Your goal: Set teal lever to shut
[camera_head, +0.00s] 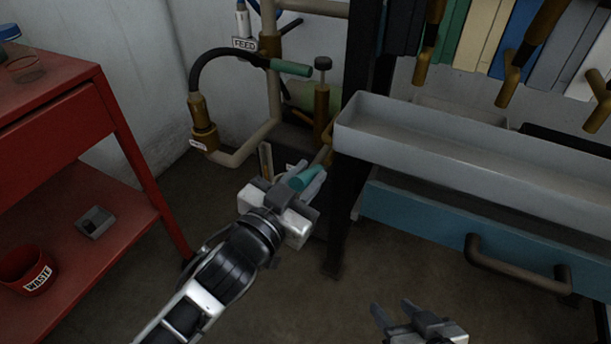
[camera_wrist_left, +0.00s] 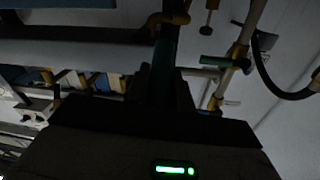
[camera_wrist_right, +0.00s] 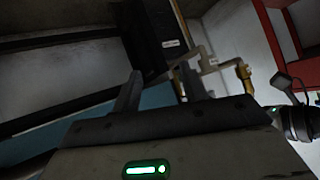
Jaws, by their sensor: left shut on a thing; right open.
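A teal lever handle (camera_head: 305,178) sits between the fingers of my left gripper (camera_head: 309,180), low in front of the pipework. The gripper is shut on it, and its fingers hide part of the handle. In the left wrist view a dark teal bar (camera_wrist_left: 164,62) lies between the fingers. A second teal-gripped lever (camera_head: 290,68) sticks out to the right, higher up, beside the FEED label (camera_head: 244,44); it also shows in the left wrist view (camera_wrist_left: 221,61). My right gripper (camera_head: 391,307) is open and empty at the bottom, over the floor.
A grey trough (camera_head: 440,140) and blue drawer (camera_head: 450,225) with a bar handle stand at right, with a dark post (camera_head: 343,215) close to my left gripper. A red cart (camera_head: 105,215) stands at left. A knobbed brass valve (camera_head: 322,100) stands behind. Floor between is clear.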

